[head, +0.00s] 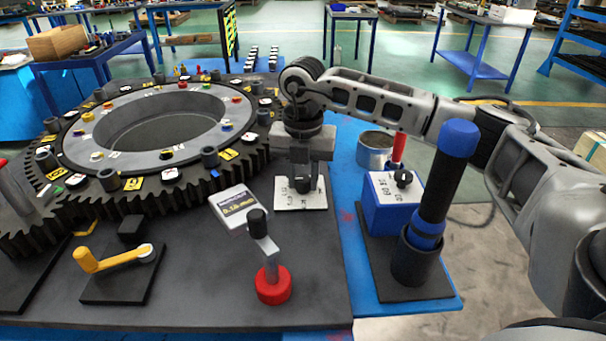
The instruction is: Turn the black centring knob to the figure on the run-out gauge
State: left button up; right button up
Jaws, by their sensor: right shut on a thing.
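The black centring knob (304,186) stands on a white scale plate (314,206) near the middle of the picture. My right gripper (304,170) points down over the plate and is shut on the knob. The gripper hides most of the knob and part of the scale, so I cannot tell where the knob points. The run-out gauge (237,204) is a tilted grey box just left of the plate. Its yellow figures on a dark display seem to read 0.10 mm, but they are small. My left gripper is not in view.
A large dark gear ring (120,195) fills the left. In front are a yellow crank (108,260) and a lever on a red base (273,286). To the right stand a blue box (385,207) with another black knob (403,178) and a blue-topped black post (446,180).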

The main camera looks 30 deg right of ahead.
aim_at(303, 178)
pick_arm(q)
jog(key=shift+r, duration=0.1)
pick_arm(e)
jog(key=shift+r, duration=0.15)
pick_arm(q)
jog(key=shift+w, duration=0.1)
pick_arm(e)
jog(key=o, duration=1)
jog(key=shift+c, duration=0.2)
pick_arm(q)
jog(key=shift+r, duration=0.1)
pick_arm(e)
jog(key=shift+r+p, duration=0.3)
jog(key=shift+p, duration=0.05)
pick_arm(q)
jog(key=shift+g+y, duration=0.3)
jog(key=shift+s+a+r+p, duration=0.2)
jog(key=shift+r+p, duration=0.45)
jog(key=shift+p, duration=0.8)
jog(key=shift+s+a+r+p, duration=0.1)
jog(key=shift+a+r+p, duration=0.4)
jog(key=shift+p, duration=1)
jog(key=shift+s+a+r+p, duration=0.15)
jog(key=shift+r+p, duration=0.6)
jog(key=shift+p, duration=0.7)
pick_arm(e)
notch_tip(303, 178, up, 15)
